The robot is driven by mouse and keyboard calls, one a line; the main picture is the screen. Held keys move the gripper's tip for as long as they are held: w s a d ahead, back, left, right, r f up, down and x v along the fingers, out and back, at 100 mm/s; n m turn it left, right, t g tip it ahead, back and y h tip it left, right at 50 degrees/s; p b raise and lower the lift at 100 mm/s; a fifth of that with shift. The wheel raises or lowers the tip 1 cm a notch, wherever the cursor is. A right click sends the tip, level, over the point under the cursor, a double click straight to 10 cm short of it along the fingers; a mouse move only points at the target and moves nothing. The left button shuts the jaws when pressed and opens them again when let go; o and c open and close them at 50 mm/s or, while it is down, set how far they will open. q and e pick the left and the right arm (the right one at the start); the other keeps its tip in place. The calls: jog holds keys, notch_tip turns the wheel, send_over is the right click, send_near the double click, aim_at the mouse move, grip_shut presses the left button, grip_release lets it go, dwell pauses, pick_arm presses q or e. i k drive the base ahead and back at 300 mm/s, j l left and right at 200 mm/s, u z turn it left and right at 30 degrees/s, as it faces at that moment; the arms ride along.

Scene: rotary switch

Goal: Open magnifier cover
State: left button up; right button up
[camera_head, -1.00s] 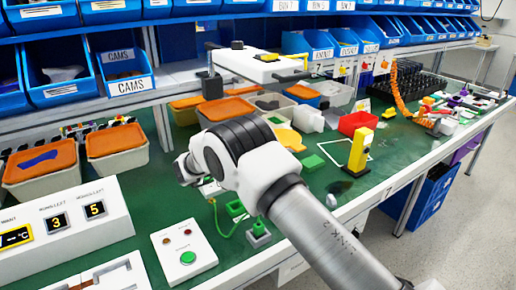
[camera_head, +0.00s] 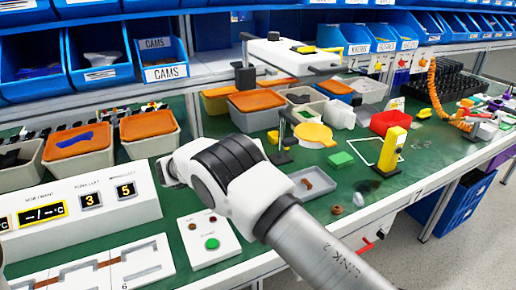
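A round yellow-orange cover (camera_head: 314,133) with a pale rim sits beside a slim black stand (camera_head: 283,143) on the green bench; it looks like the magnifier with its cover closed over the lens, though the hinge is too small to make out. My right arm comes in from the lower right and reaches across the bench, its wrist left of and nearer than the magnifier. My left gripper is not in view.
A grey tray (camera_head: 327,184) with a brown piece lies in front of the magnifier. A white button box (camera_head: 208,241) and a display panel (camera_head: 80,215) are at the front left.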

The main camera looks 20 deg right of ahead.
aim_at(312, 132)
jog(key=k, duration=1)
